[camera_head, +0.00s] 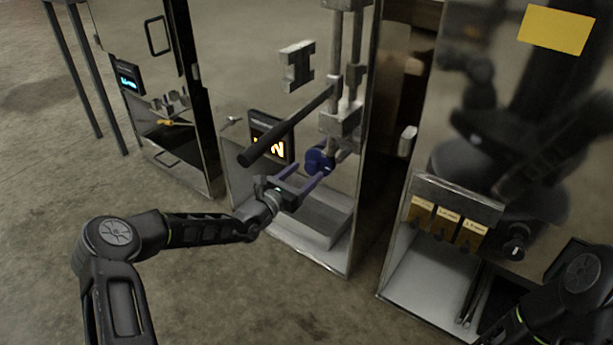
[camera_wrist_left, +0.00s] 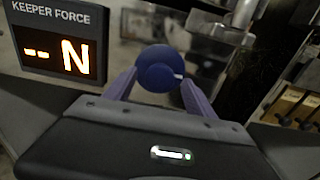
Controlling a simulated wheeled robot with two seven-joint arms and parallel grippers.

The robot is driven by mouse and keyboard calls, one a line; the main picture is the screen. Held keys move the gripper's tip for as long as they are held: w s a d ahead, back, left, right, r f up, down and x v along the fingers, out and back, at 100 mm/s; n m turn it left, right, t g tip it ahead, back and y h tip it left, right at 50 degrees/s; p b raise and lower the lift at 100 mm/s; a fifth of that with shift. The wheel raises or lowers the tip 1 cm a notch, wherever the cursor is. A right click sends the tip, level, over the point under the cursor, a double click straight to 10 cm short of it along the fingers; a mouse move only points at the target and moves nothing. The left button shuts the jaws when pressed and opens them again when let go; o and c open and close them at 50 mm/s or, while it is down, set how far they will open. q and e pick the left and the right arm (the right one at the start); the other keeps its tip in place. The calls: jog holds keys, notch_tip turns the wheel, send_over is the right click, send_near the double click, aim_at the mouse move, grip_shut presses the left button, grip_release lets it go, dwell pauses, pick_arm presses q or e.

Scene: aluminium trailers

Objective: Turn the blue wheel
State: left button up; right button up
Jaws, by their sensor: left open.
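The blue wheel (camera_head: 318,161) is a small round dark-blue knob on the front of the middle metal trailer, below the clamp post. In the left wrist view the wheel (camera_wrist_left: 160,67) faces the camera, with a small light mark at its right edge. My left gripper (camera_head: 306,174) is open just in front of the wheel. In the left wrist view its two purple fingers point at the wheel's lower left and lower right sides. I cannot tell whether they touch it. My right gripper is out of view; part of my right arm shows at lower right.
A dark lever bar (camera_head: 285,130) slants out above my left gripper. The keeper force display (camera_wrist_left: 58,42) reads "-- N". A right trailer (camera_head: 405,262) with yellow tags (camera_head: 446,220) and a left trailer (camera_head: 150,70) flank the middle one. Open floor lies in front.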

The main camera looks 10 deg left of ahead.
pick_arm(q)
jog(key=shift+w+d, duration=0.25)
jog(key=shift+w, duration=0.4)
jog(key=c, duration=1.3)
